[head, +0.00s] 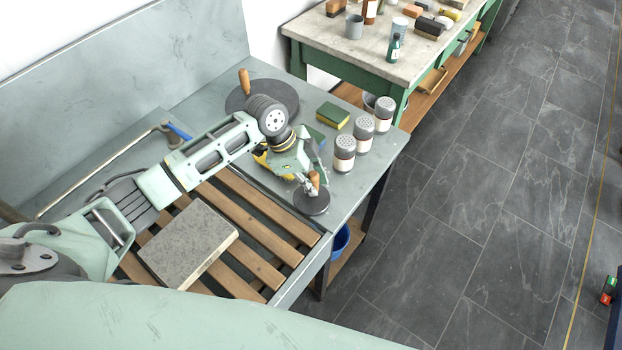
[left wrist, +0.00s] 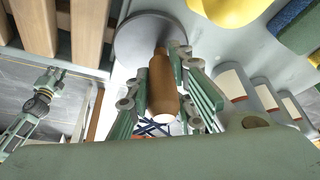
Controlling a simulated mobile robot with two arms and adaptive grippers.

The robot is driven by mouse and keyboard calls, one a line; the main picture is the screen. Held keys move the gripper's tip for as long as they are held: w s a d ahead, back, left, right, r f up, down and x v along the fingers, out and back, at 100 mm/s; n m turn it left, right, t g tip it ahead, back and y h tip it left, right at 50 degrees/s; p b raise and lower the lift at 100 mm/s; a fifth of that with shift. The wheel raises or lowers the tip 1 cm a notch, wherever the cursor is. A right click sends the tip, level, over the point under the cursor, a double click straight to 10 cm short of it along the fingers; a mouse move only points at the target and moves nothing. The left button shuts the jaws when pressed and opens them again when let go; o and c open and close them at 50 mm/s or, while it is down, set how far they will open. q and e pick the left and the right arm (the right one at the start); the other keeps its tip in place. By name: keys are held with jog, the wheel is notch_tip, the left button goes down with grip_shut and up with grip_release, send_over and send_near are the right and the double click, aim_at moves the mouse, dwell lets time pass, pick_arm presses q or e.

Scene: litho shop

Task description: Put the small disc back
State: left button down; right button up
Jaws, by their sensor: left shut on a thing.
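The small disc (head: 312,203) is dark grey with an upright wooden handle (head: 314,180). It appears at the right end of the slatted sink, over the bench's front corner. My left gripper (head: 311,186) is shut around the handle from above. In the left wrist view the handle (left wrist: 162,88) stands between my left gripper's green fingers, with the disc (left wrist: 135,42) beyond it. I cannot tell whether the disc touches the bench. A larger dark disc (head: 285,91) with its own wooden handle (head: 244,82) lies at the back of the bench. My right gripper does not show.
Several shakers, one nearest the disc (head: 344,155), stand to its right. A yellow and green sponge (head: 333,115) lies behind them. A stone slab (head: 190,243) lies on the wooden slats (head: 263,221). A blue bucket (head: 340,242) stands below. A cluttered table (head: 340,58) stands behind.

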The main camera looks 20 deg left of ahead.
pick_arm(q)
jog(key=shift+d, duration=0.1)
jog(key=c, duration=1.9)
grip_release()
jog(key=shift+f, duration=0.1)
jog(key=shift+c, duration=0.2)
jog(key=o, duration=0.4)
jog(key=shift+b+v, duration=1.05)
jog(key=shift+v, duration=5.15)
jog(key=shift+s+d, duration=0.1)
